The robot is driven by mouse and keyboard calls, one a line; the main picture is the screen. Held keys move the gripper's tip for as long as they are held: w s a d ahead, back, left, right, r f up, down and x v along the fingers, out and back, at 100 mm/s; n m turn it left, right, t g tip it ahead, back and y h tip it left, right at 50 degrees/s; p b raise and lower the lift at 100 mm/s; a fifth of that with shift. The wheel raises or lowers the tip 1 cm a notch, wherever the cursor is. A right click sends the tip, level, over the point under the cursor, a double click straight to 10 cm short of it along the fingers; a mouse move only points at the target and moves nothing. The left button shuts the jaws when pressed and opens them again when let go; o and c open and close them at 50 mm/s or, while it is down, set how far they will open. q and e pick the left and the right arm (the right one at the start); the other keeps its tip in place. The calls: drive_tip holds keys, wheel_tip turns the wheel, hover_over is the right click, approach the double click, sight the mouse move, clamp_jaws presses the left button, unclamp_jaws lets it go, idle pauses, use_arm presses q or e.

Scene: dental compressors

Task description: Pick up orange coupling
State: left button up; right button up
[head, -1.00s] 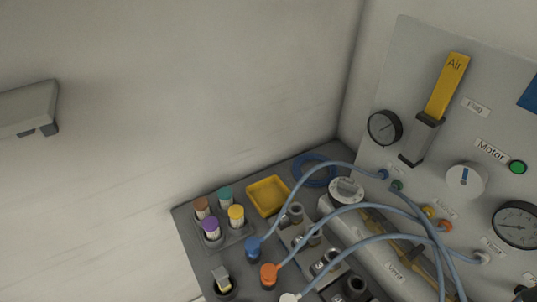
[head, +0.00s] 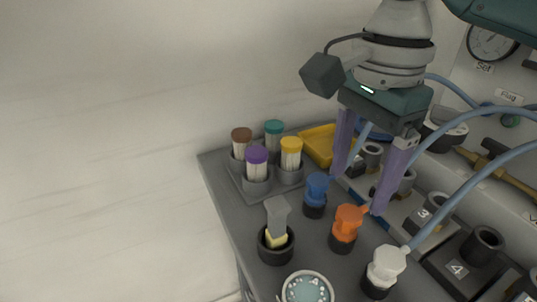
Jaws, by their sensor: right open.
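The orange coupling (head: 346,222) stands upright on a dark base on the grey bench, with a blue hose running off to its right. The blue coupling (head: 316,190) is behind it to the left, and the white coupling (head: 386,265) is in front of it to the right. My right gripper (head: 359,194) is open and points down, its purple fingers apart, just above and behind the orange coupling. Nothing is between the fingers except hose passing behind them. My left gripper is not in view.
Tubes with coloured caps stand in a rack (head: 246,190) at the back left, by a yellow tray (head: 317,146). A dark cup (head: 276,246) holds a grey-and-yellow item. Numbered sockets (head: 482,246), hoses and the gauge panel (head: 519,97) crowd the right.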

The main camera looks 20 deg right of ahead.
sight(350, 213)
wheel_tip(350, 213, down, 3)
drive_tip(key=shift+s+f+b, duration=0.1)
drive_tip(key=shift+b, duration=0.25)
wheel_tip(350, 213, down, 5)
drive_tip(key=shift+r+b, duration=0.15)
drive_tip(key=shift+b, duration=0.6)
clamp_jaws()
